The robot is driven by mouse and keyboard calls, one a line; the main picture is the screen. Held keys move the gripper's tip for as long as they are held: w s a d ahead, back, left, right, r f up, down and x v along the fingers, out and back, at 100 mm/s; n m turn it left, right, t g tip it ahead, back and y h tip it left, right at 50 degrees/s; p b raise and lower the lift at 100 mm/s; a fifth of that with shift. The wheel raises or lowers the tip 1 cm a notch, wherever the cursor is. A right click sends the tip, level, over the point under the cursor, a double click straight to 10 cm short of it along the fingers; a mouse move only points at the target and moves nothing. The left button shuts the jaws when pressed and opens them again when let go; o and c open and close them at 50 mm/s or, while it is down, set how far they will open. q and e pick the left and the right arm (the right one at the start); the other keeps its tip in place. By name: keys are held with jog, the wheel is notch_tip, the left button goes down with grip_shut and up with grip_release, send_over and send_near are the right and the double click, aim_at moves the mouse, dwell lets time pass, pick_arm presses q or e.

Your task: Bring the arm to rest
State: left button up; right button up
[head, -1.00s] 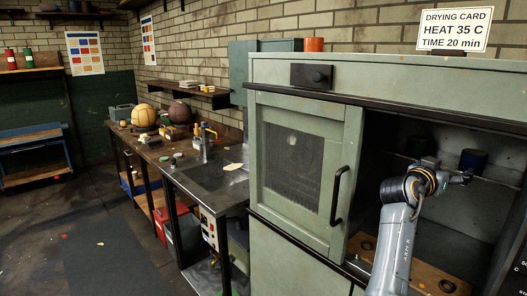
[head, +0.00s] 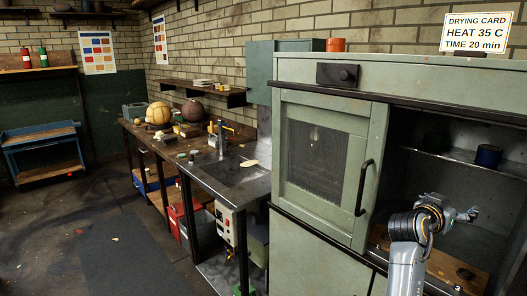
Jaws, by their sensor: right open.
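My right arm comes up from the bottom right in the head view. Its gripper (head: 471,214) is open, with nothing seen between its fingers. It is in front of the open bay of the green drying cabinet (head: 330,237), below the shelf and above the wooden board (head: 450,268). I cannot tell how far inside the bay it is. My left gripper is not in view.
A blue tin (head: 488,156) and a dark tin (head: 435,143) stand on the cabinet's inner shelf. The cabinet door (head: 313,150) with its black handle (head: 364,188) is left of my arm. A workbench carries a tan ball (head: 158,113) and a brown ball (head: 193,111).

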jog(key=s+a+f+n+y, duration=0.3)
jog(key=s+a+f, duration=0.3)
jog(key=f, duration=0.5)
jog(key=s+a+f+n+y, duration=0.3)
jog(key=s+f, duration=0.5)
jog(key=f, duration=0.3)
jog(key=s+a+f+n+g+y, duration=0.2)
jog(key=s+a+f+y, duration=0.15)
jog(key=s+a, duration=0.35)
jog(key=s+a+f+n+g+y, duration=0.2)
jog(key=s+a+f, duration=0.2)
jog(key=s, duration=0.6)
jog(key=s+a+f+n+g+y, duration=0.2)
jog(key=s+a+f+y, duration=0.1)
jog(key=s+a, duration=0.4)
notch_tip(320, 180, down, 25)
jog(key=s+g, duration=0.1)
jog(key=s, duration=0.1)
jog(key=s+d+f, duration=0.1)
jog(key=s+f, duration=0.7)
jog(key=s+d+f+g, duration=0.1)
jog(key=s+d+f, duration=0.1)
jog(key=s+f, duration=0.7)
jog(key=shift+s+d+f+n+h, duration=0.25)
jog(key=shift+d+n+h, duration=0.05)
jog(key=shift+n+h, duration=0.1)
